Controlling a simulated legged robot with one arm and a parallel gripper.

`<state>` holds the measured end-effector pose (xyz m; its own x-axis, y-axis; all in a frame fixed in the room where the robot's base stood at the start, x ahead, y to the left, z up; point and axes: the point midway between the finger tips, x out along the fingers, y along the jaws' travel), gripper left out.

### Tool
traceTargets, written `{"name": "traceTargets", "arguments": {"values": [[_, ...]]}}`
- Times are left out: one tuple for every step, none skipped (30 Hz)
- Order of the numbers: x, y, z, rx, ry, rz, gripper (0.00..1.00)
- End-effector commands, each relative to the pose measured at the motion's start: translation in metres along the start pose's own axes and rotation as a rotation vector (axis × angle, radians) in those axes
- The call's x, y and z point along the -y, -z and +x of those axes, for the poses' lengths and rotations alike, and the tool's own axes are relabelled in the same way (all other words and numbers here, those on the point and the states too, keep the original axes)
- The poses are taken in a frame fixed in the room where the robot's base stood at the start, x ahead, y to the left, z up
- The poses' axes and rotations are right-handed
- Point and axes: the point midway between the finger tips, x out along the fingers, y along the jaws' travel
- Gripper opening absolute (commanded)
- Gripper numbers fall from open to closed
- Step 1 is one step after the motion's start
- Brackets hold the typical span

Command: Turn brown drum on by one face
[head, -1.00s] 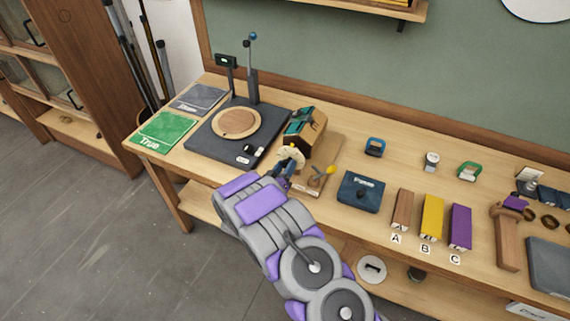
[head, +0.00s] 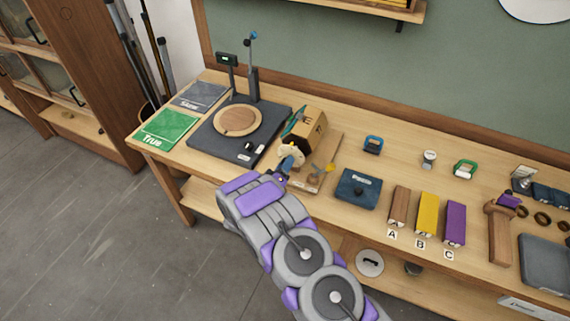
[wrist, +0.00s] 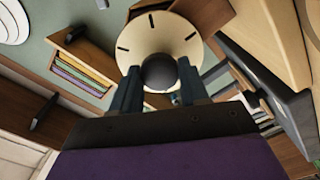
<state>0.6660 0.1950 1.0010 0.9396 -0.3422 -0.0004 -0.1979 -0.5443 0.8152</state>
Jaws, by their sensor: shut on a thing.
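The brown drum (head: 311,125) sits on a wooden stand (head: 325,165) near the bench's middle. A brown face with dark marks shows, and a green face is at its left edge. A cream disc (head: 292,151) with dark ticks is on its near end; it also shows in the wrist view (wrist: 145,35). A dark round knob (wrist: 160,66) is at the disc's centre. My gripper (wrist: 158,80) is shut on this knob, one finger on each side. In the head view my gripper (head: 284,166) partly covers the disc, and the knob is hidden.
A dark base with a round wooden plate (head: 238,121) and an upright lever (head: 254,70) stands left of the drum. A yellow-tipped part (head: 328,168) is on the stand. A blue box (head: 358,190) and blocks A, B and C lie to the right.

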Motion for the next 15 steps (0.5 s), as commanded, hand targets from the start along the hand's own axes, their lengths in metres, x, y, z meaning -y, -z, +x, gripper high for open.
{"name": "traceTargets", "arguments": {"values": [[0.0006, 0.0055, -0.0008, -0.011, 0.003, -0.011, 0.14], [0.0007, 0.0054, -0.0008, -0.011, 0.003, -0.021, 0.14], [0.0009, 0.0053, -0.0008, -0.011, 0.003, -0.031, 0.14], [0.0011, 0.0052, -0.0008, -0.011, 0.003, -0.039, 0.14], [0.0012, 0.0051, -0.0008, -0.011, 0.003, -0.047, 0.14], [0.0013, 0.005, -0.0008, -0.01, 0.003, -0.055, 0.14], [0.0014, 0.0051, -0.0008, -0.011, 0.003, -0.06, 0.14], [0.0015, 0.0051, -0.0008, -0.011, 0.003, -0.065, 0.14], [0.0016, 0.0049, -0.0008, -0.01, 0.003, -0.072, 0.14], [0.0017, 0.0049, -0.0008, -0.01, 0.003, -0.076, 0.14], [0.0017, 0.0049, -0.0008, -0.01, 0.004, -0.08, 0.14], [0.0018, 0.0049, -0.0008, -0.01, 0.004, -0.083, 0.14], [0.0018, 0.0049, -0.0007, -0.01, 0.004, -0.085, 0.14], [0.0019, 0.0048, -0.0008, -0.01, 0.004, -0.087, 0.14], [0.002, 0.0048, -0.0007, -0.01, 0.004, -0.089, 0.14]]}}
